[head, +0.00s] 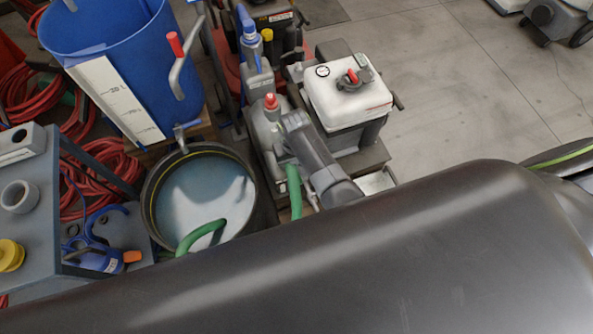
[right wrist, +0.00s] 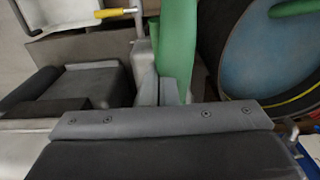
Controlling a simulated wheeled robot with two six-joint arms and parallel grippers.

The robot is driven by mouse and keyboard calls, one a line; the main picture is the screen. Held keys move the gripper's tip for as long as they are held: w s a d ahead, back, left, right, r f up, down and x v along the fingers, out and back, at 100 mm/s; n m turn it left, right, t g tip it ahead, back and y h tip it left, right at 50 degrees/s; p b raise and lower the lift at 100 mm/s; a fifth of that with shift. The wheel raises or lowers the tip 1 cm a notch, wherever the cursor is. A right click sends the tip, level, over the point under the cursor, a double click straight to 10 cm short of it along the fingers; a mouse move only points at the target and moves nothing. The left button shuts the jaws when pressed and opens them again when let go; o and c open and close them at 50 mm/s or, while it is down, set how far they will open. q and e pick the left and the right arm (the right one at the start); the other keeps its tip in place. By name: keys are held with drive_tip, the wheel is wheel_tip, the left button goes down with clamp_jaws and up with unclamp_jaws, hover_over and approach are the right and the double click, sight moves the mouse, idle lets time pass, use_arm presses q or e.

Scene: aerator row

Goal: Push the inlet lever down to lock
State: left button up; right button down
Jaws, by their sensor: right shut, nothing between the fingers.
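In the right wrist view a lever with a yellow grip (right wrist: 115,12) stands out sideways from a grey fitting (right wrist: 143,62) beside the green hose (right wrist: 178,45); it looks like the inlet lever. In the head view I cannot make this lever out behind my dark arm. My right gripper (right wrist: 157,90) is shut and empty, its fingertips close to the hose and the fitting, below the yellow grip. I cannot tell whether they touch. In the head view the right gripper (head: 290,158) is at the pump, partly hidden. My left gripper is not seen.
A black tub of water (head: 205,190) holds a green hose end. A blue tank (head: 105,30) with a red-tipped lever (head: 178,48) stands behind it. A white fuel tank (head: 345,95) sits right of the gripper. A blue-grey bench (head: 30,235) is at left.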

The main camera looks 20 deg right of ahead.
sight(297, 174)
idle(0.3)
drive_tip(key=shift+f+b, duration=0.3)
drive_tip(key=shift+f, duration=0.1)
drive_tip(key=shift+f+b, duration=0.65)
drive_tip(key=shift+f, duration=0.35)
drive_tip(key=shift+f+b, duration=0.8)
drive_tip(key=shift+f, duration=0.35)
drive_tip(key=shift+r+p, duration=0.3)
drive_tip(key=shift+p, duration=0.05)
drive_tip(key=r+p, duration=0.1)
drive_tip(key=p, duration=0.1)
drive_tip(key=r+p, duration=0.2)
drive_tip(key=shift+s+r, duration=0.15)
drive_tip(key=shift+s, duration=0.2)
wheel_tip(297, 174, up, 7)
drive_tip(key=s+p, duration=0.1)
drive_tip(key=p, duration=0.8)
drive_tip(key=shift+s, duration=0.2)
